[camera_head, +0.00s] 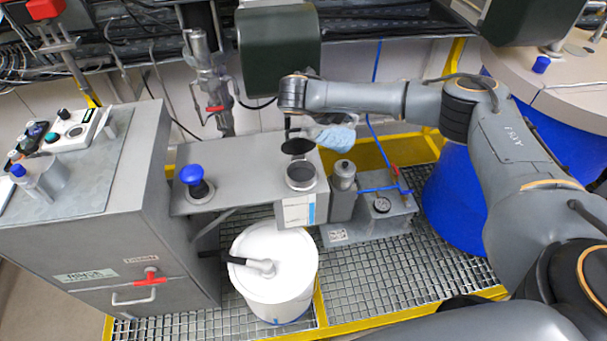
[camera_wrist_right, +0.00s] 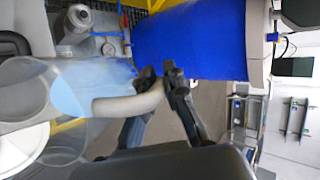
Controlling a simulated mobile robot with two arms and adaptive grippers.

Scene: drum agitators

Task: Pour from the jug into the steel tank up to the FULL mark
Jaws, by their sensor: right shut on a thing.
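My right gripper (camera_wrist_right: 160,80) is shut on the beige curved handle of a clear jug (camera_wrist_right: 35,95) with light blue liquid in it. In the head view the jug (camera_head: 337,138) shows as a pale blue shape under my right wrist, above and to the right of the steel tank's round filler opening (camera_head: 301,176). The steel tank (camera_head: 240,165) is a grey box with a white gauge (camera_head: 297,212) on its front, showing a blue strip. The FULL mark is too small to read. I cannot tell whether liquid is flowing. My left gripper is not in view.
A black disc (camera_head: 298,146) stands behind the opening. A blue knob (camera_head: 191,174) is on the tank top at left. A white drum (camera_head: 272,275) stands in front. A small metal cylinder (camera_head: 344,172) and a gauge unit (camera_head: 381,205) are at right, near a blue drum (camera_head: 455,200).

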